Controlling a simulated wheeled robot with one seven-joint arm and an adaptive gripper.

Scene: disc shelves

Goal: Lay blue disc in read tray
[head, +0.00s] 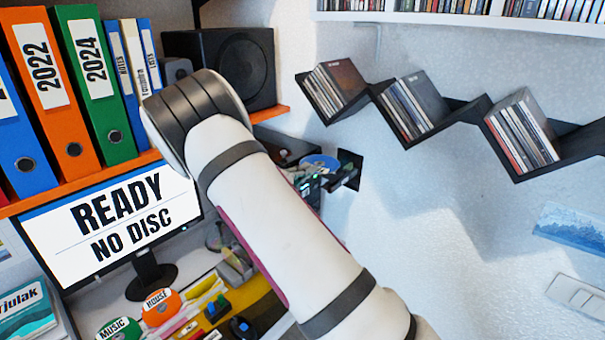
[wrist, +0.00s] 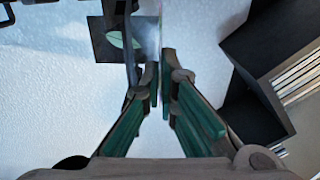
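The blue disc (head: 320,161) shows as a tilted ellipse just right of my arm in the head view. My gripper (head: 312,182), partly hidden by my arm there, is at the disc's lower edge. In the wrist view, my gripper's green-padded fingers (wrist: 159,80) are nearly together, with the thin blurred disc (wrist: 160,35) edge-on between their tips. A black square plate, apparently the read tray (head: 349,168), is right of the disc; it also shows behind the fingertips in the wrist view (wrist: 103,42). The disc appears apart from it.
A monitor (head: 108,222) reads "READY NO DISC". A black zigzag shelf (head: 475,115) with disc cases is on the right wall; a dark shelf part (wrist: 262,105) is close right of my gripper. A speaker (head: 222,65) and binders (head: 85,80) stand on the orange shelf.

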